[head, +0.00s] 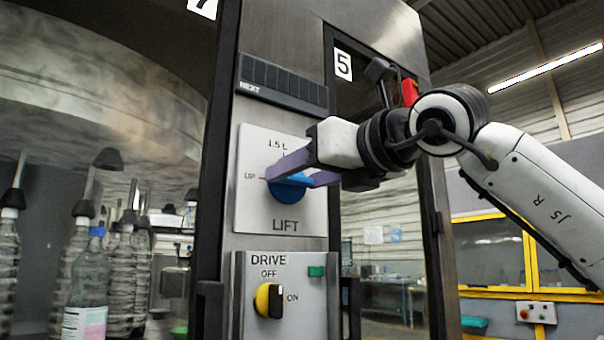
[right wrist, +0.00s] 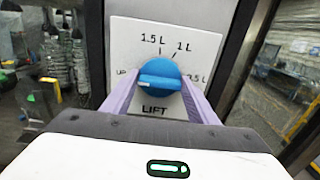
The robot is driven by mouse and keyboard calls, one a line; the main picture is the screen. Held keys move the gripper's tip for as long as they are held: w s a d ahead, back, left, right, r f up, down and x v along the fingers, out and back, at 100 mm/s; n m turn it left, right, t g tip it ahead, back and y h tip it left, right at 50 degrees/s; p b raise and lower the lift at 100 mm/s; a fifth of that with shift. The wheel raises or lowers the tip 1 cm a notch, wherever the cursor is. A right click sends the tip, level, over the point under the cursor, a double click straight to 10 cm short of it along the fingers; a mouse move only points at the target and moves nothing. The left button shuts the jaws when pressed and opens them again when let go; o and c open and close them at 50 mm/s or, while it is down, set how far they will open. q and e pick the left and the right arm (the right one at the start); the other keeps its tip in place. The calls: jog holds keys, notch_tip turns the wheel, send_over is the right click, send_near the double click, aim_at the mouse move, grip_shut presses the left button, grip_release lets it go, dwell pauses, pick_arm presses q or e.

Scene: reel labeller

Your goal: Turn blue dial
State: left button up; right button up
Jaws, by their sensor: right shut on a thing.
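The blue dial (head: 288,191) sits on a white plate (head: 255,205) marked LIFT, with UP at its left and 1.5 L above. In the right wrist view the dial (right wrist: 160,68) is seen from the front, with marks for 1.5 L, 1 L and 0.5 L around it. My right gripper (head: 293,175) is shut on the dial, one purple finger on each side. My left gripper is not in view.
Below is the DRIVE panel with a black and yellow switch (head: 269,300) and a green button (head: 317,271). A black strip marked NEXT (head: 283,82) is above. Several bottles (head: 90,270) stand in the machine at left. A dark post borders the panel.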

jog(key=shift+o, duration=0.2)
jog(key=shift+r, duration=0.1)
jog(key=o, duration=1)
jog(key=shift+o, duration=0.2)
jog(key=b+v, duration=0.2)
jog(key=v, duration=0.8)
jog(key=shift+s, duration=0.15)
jog(key=shift+d, duration=0.1)
